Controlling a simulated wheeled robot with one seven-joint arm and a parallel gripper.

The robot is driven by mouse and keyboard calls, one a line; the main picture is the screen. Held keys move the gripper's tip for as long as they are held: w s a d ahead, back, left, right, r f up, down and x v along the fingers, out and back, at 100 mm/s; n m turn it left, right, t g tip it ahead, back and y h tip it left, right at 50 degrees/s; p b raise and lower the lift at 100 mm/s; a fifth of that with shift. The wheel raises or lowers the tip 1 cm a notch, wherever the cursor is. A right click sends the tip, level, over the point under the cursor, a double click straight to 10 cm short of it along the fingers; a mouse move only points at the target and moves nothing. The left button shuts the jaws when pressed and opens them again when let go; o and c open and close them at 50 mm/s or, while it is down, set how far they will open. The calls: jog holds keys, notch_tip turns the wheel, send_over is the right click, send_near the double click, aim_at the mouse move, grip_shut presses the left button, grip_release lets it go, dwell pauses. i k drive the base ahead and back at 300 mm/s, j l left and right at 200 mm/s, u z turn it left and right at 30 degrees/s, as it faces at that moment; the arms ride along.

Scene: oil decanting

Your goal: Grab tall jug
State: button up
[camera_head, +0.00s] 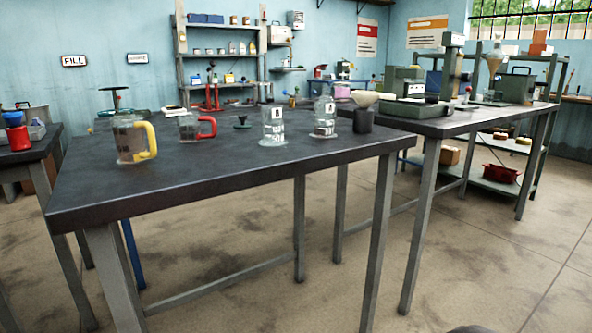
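A clear jug with a yellow handle (129,142) stands upright near the front left of the dark-topped table (235,172). It is the taller of two handled jugs, and its handle points right. A shorter jug with a red handle (187,129) stands behind it to the right, its handle also pointing right. Both jugs look dark inside; I cannot tell what they hold. My gripper is not in view, and nothing is seen touching either jug.
Two labelled glass vessels (273,127) (325,119) stand right of the jugs, with a dark cup under a pale funnel (364,117) beside them. A small black knobbed item (242,123) lies between. The table's front strip is clear. A second table (455,121) adjoins at right; open floor lies in front.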

aim_at(128, 131)
jog(key=j+u, duration=0.1)
jog(key=u, duration=0.3)
jog(key=j+u, duration=0.1)
jog(key=u, duration=0.25)
jog(key=k+j+u, duration=0.1)
jog(key=u, duration=0.3)
jog(key=i+j+z, duration=0.1)
jog(key=j+z, duration=0.25)
jog(key=j, duration=0.65)
jog(key=j+z, duration=0.35)
jog(key=j, duration=0.6)
